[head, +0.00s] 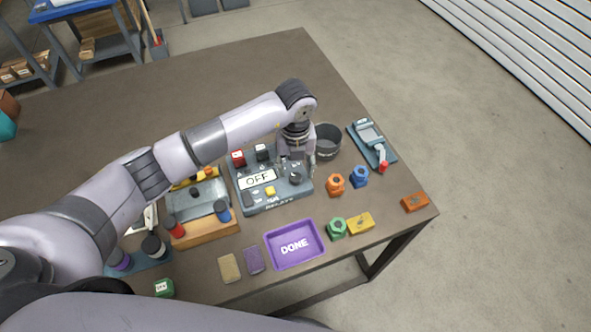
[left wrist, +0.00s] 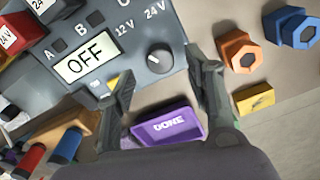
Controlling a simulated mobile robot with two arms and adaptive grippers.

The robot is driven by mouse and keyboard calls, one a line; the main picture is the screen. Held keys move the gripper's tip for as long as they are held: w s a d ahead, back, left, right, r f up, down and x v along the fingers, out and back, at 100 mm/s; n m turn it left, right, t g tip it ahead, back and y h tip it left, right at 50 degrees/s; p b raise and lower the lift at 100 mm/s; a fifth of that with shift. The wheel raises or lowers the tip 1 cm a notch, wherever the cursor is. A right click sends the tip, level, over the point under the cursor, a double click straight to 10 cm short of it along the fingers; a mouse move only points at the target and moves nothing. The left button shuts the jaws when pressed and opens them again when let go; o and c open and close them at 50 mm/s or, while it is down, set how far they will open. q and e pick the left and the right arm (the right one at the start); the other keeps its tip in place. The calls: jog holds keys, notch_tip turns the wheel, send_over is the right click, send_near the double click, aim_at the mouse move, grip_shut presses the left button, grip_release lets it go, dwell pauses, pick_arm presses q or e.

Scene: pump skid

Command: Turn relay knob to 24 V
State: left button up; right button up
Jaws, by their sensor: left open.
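The grey relay box (head: 262,201) stands on the table, with a display (head: 258,179) that reads OFF. Its dark round relay knob (head: 295,178) is at the right of the box top. In the left wrist view the knob (left wrist: 158,58) has a small white mark, with the 12 V label (left wrist: 124,28) and 24 V label (left wrist: 155,10) printed near it. My left gripper (head: 296,161) is above the knob, pointing down and open. In the left wrist view its fingers lie either side of the knob, with gaps visible. My right gripper is not in view.
A purple DONE tray (head: 294,262) lies in front of the box. Orange (head: 335,185), blue (head: 360,177) and green (head: 337,228) nuts stand to the right. A dark bin (head: 327,142) is close behind the gripper. A wooden block with coloured posts (head: 205,232) stands left.

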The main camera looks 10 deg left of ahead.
aim_at(296, 177)
pick_arm(q)
notch_tip(296, 177, down, 3)
jog(key=shift+f, duration=0.25)
jog(key=shift+c, duration=0.6)
grip_shut()
